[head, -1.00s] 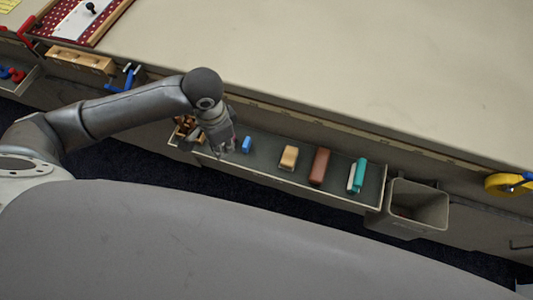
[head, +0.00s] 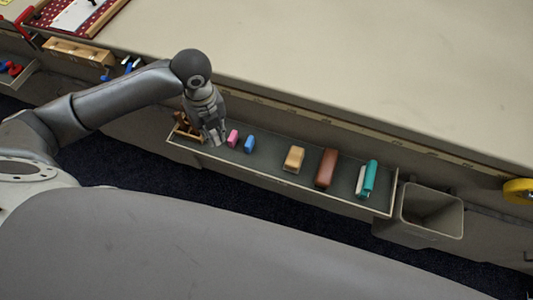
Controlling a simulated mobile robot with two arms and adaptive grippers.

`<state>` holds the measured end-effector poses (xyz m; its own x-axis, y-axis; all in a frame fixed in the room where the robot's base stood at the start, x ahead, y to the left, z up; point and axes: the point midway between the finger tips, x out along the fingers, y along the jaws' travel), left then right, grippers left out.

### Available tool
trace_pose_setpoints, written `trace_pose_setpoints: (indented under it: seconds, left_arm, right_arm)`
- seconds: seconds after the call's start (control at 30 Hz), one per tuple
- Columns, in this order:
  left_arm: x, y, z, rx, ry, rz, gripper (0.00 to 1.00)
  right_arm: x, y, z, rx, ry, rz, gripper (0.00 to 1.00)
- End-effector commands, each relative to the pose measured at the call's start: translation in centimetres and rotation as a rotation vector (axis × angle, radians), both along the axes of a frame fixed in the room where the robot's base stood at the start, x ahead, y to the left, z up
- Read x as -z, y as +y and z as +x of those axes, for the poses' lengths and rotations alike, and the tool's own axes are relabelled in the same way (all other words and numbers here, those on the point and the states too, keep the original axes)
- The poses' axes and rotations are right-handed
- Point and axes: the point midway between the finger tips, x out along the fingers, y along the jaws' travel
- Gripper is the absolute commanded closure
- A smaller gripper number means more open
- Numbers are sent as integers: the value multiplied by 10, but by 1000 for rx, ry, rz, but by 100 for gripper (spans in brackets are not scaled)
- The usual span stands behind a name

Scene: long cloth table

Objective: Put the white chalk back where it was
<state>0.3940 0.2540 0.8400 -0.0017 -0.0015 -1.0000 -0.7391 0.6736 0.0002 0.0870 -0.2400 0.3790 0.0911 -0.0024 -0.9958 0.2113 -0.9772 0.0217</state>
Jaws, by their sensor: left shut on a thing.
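My left gripper (head: 217,141) points down over the left part of the long grey tray (head: 270,160) on the table's front side. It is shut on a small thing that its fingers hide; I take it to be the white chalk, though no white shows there. A pink piece (head: 233,138) stands in the tray just right of the fingers, and a blue piece (head: 249,144) stands right of that. My right gripper is not in view.
A brown wooden thing (head: 184,128) sits at the tray's left end. Right along the tray are a tan block (head: 293,159), a red-brown block (head: 326,168) and a teal-and-white block (head: 369,179). A grey bin (head: 432,212) hangs beyond. The tabletop is clear nearby.

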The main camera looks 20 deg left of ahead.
Motion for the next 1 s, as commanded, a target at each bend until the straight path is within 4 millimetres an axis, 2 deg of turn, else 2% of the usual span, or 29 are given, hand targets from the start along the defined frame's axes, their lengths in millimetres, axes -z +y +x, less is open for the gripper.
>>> trace_pose_setpoints:
  seconds: [0.13,0.23,0.67,0.8,1.0]
  left_arm:
    - [2,1,3,70,-2,-1,100]
    - [6,-8,7,84,0,-3,100]
    - [42,-83,46,83,0,-4,100]
    - [71,-100,55,80,3,-2,100]
    - [92,-115,63,80,0,0,100]
  right_arm:
    - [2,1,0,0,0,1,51]
    - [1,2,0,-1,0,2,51]
    - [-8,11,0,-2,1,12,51]
    - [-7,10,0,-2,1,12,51]
    - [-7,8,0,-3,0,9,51]
